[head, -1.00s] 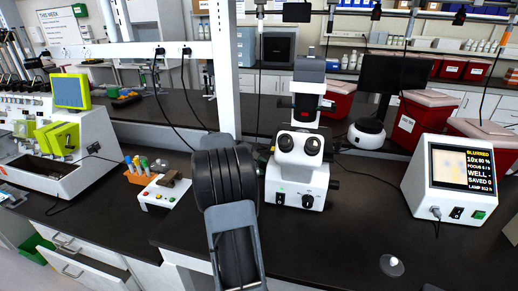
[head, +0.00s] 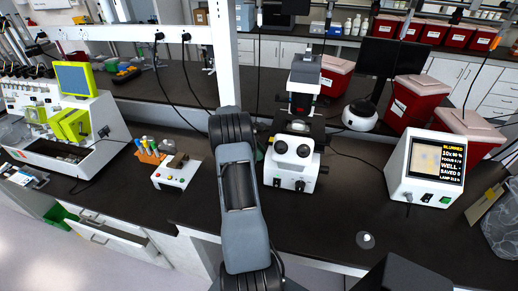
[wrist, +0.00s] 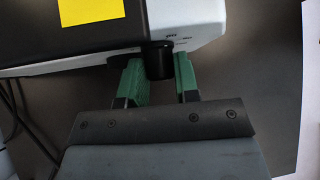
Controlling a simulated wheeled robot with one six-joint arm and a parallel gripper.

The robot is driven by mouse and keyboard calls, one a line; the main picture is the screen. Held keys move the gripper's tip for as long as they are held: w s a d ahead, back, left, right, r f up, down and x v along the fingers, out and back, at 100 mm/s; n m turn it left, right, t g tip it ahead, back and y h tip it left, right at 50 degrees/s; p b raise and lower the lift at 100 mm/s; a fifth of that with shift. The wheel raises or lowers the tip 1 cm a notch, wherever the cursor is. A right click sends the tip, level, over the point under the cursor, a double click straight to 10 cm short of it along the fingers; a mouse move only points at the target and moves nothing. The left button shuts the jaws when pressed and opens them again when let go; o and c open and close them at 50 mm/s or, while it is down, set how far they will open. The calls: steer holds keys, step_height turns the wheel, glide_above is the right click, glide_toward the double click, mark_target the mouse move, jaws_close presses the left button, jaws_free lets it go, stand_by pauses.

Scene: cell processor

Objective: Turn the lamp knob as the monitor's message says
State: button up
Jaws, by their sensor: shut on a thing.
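In the wrist view, the two green fingers of my gripper (wrist: 159,72) stand on either side of a dark round knob (wrist: 157,60) and are shut on it. The knob projects from the white body of the device, under its edge. In the head view the white and black microscope (head: 292,170) stands on the dark bench just right of my arm. My gripper and the gripped knob are hidden there. The monitor (head: 437,170) stands to the right.
A small control box (head: 176,172) with coloured buttons and a tube rack (head: 149,151) stand left of my arm. A small round item (head: 365,240) lies on the front bench. Red bins (head: 417,104) stand behind. A yellow note (wrist: 90,10) shows in the wrist view.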

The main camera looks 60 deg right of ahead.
stand_by(0.4)
steer(key=o, duration=0.9)
steer(key=shift+o, duration=0.2)
steer(key=b+v, duration=0.1)
steer(key=v, duration=1.2)
steer(key=shift+w+d+r, duration=0.15)
steer(key=shift+w+r, duration=0.05)
steer(key=shift+w, duration=0.2)
